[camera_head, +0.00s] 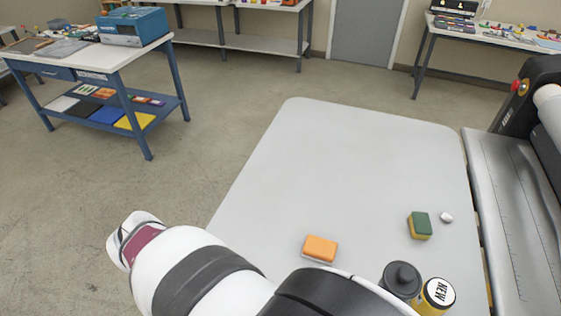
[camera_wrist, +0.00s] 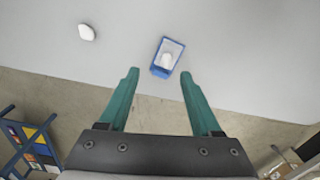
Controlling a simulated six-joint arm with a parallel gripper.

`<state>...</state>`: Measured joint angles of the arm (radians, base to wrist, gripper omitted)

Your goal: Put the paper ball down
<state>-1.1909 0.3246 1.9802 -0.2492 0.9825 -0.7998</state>
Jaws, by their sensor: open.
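My gripper (camera_wrist: 159,74) shows in the wrist view with its two teal fingers spread apart and nothing held between them. Just beyond the fingertips, a small blue tray-like object (camera_wrist: 157,71) lies on the light grey table, with a white lump (camera_wrist: 167,57) in or on it. Another rounded white piece (camera_wrist: 87,32) lies on the table at upper left of that view. In the head view, a small white lump (camera_head: 446,217) sits at the table's right side. I cannot tell which white piece is the paper ball. My arm hides the gripper in the head view.
The grey table (camera_head: 350,150) holds an orange-and-white block (camera_head: 320,248), a green-and-yellow sponge (camera_head: 420,225), a dark-capped container (camera_head: 402,279) and a yellow can (camera_head: 437,297). A roller machine (camera_head: 520,200) borders it at right. The table's far half is clear. A blue-framed bench (camera_head: 110,80) stands at left.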

